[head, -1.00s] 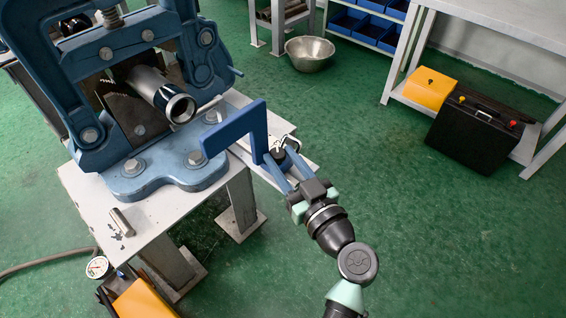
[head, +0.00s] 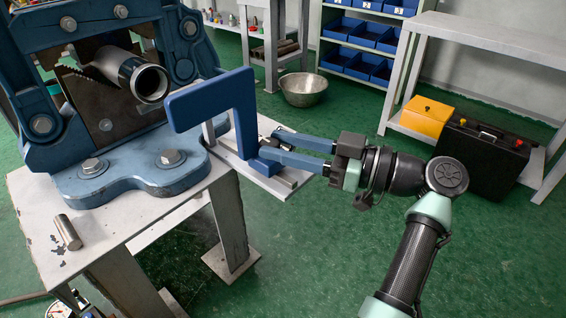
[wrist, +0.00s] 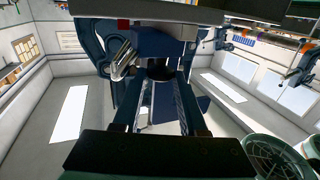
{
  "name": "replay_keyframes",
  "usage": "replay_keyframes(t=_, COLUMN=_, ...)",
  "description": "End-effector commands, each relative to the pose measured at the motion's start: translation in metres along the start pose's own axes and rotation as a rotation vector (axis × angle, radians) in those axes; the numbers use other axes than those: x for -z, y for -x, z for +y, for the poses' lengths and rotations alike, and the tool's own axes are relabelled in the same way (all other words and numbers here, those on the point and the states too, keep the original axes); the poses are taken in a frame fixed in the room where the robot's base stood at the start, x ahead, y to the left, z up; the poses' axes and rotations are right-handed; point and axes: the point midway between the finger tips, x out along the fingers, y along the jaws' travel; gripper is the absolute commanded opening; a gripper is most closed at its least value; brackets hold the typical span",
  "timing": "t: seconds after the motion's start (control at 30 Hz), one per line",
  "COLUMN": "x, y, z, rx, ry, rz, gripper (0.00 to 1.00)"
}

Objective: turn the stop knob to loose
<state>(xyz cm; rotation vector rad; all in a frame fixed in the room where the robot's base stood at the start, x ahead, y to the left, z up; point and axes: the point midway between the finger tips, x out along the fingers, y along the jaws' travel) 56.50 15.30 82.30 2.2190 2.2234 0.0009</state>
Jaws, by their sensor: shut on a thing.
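The blue stop bracket (head: 215,108) is an angled arm standing at the right end of the vise's table, in front of the pipe (head: 138,78). My gripper (head: 268,150) reaches in from the right, level with the bracket's foot. In the wrist view its two fingers point away from the camera, and the dark round stop knob (wrist: 160,73) sits between their tips. The gripper is shut on the knob. In the head view the fingers and the bracket mostly hide the knob. I cannot read whether the knob is tight or loose.
The blue pipe vise (head: 120,180) is bolted to the white table (head: 130,215). A short metal rod (head: 68,232) lies at the table's front. A metal bowl (head: 303,90) and a black case (head: 480,150) stand behind.

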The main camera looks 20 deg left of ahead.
Motion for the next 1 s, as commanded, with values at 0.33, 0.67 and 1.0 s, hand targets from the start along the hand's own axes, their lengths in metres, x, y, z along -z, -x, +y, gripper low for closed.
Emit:
replay_keyframes(t=0.33, x=-0.0005, y=-0.0007, z=0.0012, rx=0.059, ry=-0.002, rz=-0.001, gripper=0.0)
replay_keyframes(t=0.67, x=0.0, y=-0.0009, z=0.0011, rx=0.06, ry=-0.001, rz=-0.001, gripper=0.0)
replay_keyframes(t=1.0, x=-0.0001, y=-0.0006, z=0.0013, rx=0.058, ry=-0.001, rz=0.0, gripper=0.54)
